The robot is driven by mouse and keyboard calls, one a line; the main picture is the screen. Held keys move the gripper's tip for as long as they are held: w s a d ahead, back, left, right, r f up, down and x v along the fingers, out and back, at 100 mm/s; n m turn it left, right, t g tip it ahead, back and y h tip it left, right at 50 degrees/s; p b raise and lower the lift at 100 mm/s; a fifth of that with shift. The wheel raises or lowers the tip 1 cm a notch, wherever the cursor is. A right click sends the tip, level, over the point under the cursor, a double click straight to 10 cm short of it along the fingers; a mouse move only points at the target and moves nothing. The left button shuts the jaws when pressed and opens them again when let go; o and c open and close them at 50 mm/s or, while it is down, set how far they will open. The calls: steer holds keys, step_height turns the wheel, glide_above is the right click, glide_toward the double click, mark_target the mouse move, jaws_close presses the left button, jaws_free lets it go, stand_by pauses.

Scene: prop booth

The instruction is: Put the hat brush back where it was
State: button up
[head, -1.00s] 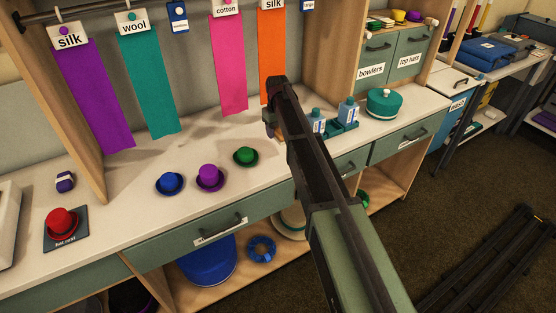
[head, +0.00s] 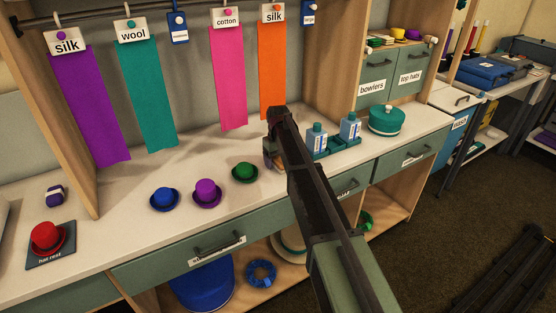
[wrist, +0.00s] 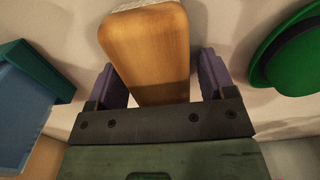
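The hat brush (wrist: 146,50) shows in the wrist view as a rounded wooden block on the pale counter. It lies tilted between the two purple fingers of my gripper (wrist: 158,62). A narrow gap shows at the right finger, and the left finger is close to or touching the wood. My gripper appears open around it. In the head view my gripper (head: 272,158) is low over the counter, between the green hat and the bottles.
The green hat (head: 244,172) is close on one side, with purple (head: 206,192) and blue hats (head: 164,199) beyond. Blue bottles (head: 316,137) in a teal holder (head: 342,146) stand close on the other. A red hat (head: 46,237) sits on a hat rest. Hanging fabrics (head: 272,70) are behind.

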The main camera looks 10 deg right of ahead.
step_height(320, 180, up, 13)
steer(key=p, duration=1.3)
steer(key=s+m, duration=0.3)
steer(key=s, duration=3.2)
steer(key=shift+s+d+f+m+b, duration=0.2)
steer(key=shift+s+f+m+b, duration=0.1)
steer(key=shift+s+m+b, duration=0.1)
